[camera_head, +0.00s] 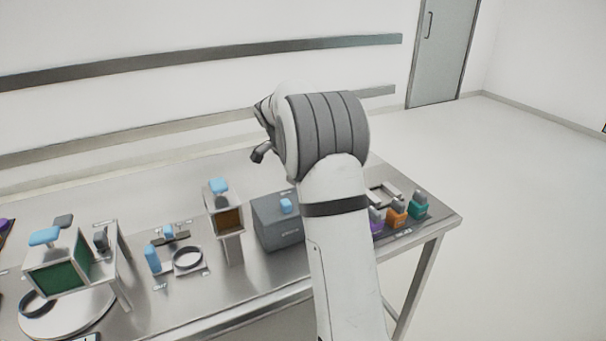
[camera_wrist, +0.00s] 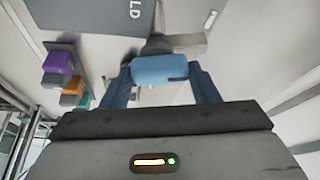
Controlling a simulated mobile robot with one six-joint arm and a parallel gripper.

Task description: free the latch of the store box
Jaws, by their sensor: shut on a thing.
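In the wrist view, a grey lettered surface (camera_wrist: 95,14) ending in "LD" shows at the top. My gripper (camera_wrist: 160,72) is shut on a blue handle (camera_wrist: 158,66), which lies crosswise between the fingers. A dark round part and a grey bar (camera_wrist: 184,45) show just beyond the handle. Whether this handle is the latch I cannot tell for sure. In the head view my arm hides the fingers and the box's right side.
Purple, orange and teal blocks (camera_head: 418,206) stand in a rack right of the box. Left of it are a raised brown-fronted box (camera_head: 229,219), a dark ring (camera_head: 188,259) and a green-fronted case (camera_head: 55,277). The floor at right is clear.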

